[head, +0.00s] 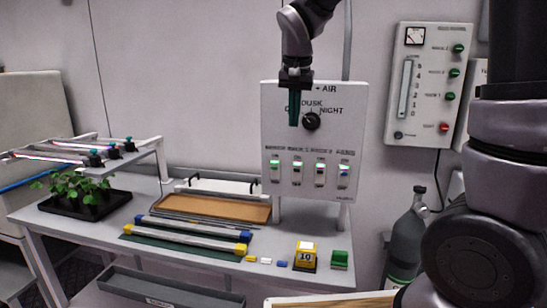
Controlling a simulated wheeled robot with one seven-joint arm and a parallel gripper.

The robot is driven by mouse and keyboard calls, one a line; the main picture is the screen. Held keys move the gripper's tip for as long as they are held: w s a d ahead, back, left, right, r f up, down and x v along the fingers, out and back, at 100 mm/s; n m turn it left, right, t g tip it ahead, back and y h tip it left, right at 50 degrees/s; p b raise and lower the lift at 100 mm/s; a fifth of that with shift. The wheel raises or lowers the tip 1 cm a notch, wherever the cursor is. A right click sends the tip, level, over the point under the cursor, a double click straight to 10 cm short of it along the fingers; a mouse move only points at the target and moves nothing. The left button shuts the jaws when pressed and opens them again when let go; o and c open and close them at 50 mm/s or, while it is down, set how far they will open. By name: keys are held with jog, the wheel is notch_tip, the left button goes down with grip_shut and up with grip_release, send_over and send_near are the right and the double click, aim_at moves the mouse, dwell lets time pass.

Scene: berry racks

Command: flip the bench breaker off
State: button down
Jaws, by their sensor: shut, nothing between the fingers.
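A green light shows at the top of each breaker. My gripper (294,122) points down in front of the panel's upper left part, beside the black dial (311,121) and above the breaker row. It is shut and empty, and hides part of the dial's lettering. I cannot tell whether it touches the panel.
The bench (50,222) holds a plant tray (75,208), a brown tray (215,207), bars with blue and yellow ends, a yellow block (305,256) and a green block (339,260). A grey gas cylinder (405,240) stands right. A gauge panel (425,85) hangs behind.

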send_over(273, 167)
jog(key=s, duration=0.3)
notch_tip(273, 167, down, 3)
jog(key=shift+w+a+f+h, duration=0.1)
jog(key=shift+w+a+h, duration=0.05)
jog(key=shift+a+h, duration=0.2)
jog(key=x, duration=1)
jog(key=shift+d, duration=0.15)
jog(key=shift+f, duration=0.1)
